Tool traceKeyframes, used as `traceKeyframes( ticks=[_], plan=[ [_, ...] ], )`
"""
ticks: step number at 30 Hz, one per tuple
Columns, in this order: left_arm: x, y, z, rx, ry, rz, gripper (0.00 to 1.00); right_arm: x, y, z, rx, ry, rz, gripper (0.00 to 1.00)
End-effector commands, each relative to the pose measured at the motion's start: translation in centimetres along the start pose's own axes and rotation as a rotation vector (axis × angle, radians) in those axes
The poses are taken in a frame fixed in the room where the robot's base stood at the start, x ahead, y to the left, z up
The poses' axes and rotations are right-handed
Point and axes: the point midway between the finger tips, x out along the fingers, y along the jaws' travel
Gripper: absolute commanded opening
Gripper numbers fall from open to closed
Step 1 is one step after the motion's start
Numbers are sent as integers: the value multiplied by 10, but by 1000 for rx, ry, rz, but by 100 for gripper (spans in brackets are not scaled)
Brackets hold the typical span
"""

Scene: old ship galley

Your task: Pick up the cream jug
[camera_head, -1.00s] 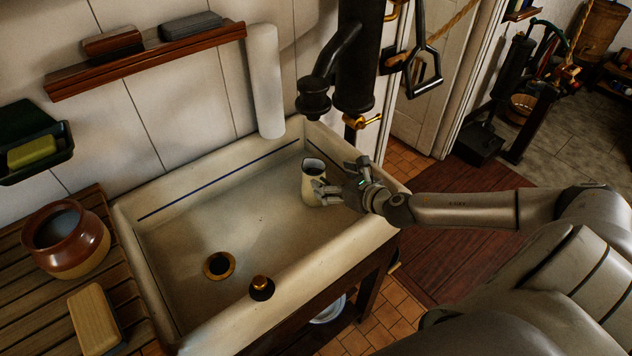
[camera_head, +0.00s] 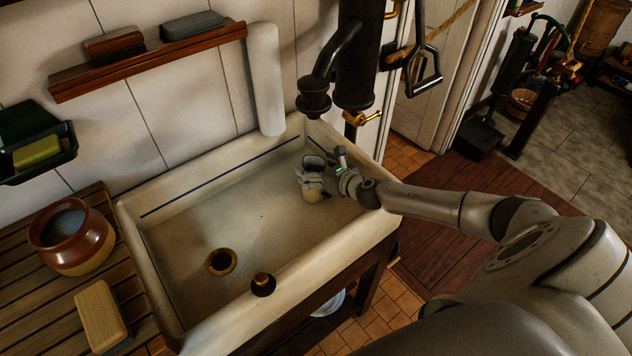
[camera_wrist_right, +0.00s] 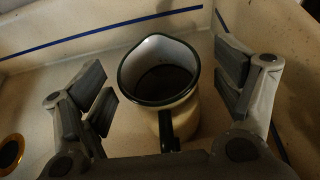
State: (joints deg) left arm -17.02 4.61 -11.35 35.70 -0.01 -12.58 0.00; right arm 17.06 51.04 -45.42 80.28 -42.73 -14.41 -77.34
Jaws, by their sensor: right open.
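The cream jug (camera_head: 314,192) is cream with a dark rim and stands upright in the right end of the sink. In the right wrist view the jug (camera_wrist_right: 184,118) shows its dark handle toward the camera and a dark inside. My right gripper (camera_head: 318,180) is open, reaching in from the right at the jug. In the right wrist view its fingers (camera_wrist_right: 165,92) are spread on both sides of the jug, with a gap to each side. In the head view the fingers partly cover the jug. My left gripper is not in view.
The sink (camera_head: 205,229) has a raised rim around the jug and a brass drain (camera_head: 221,262). A black pump (camera_head: 356,60) with a spout hangs over its back right corner. A brown pot (camera_head: 71,238) and a brush (camera_head: 101,316) are on the left drainboard.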

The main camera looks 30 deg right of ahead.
Motion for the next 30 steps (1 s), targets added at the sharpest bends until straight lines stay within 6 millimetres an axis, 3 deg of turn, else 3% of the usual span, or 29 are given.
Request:
traceKeyframes(
  ticks=[10,30],
  plan=[
    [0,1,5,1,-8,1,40,4,0,0,-1,1,1,85],
    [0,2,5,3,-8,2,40,4,0,0,-1,1,0,0]
  ],
)
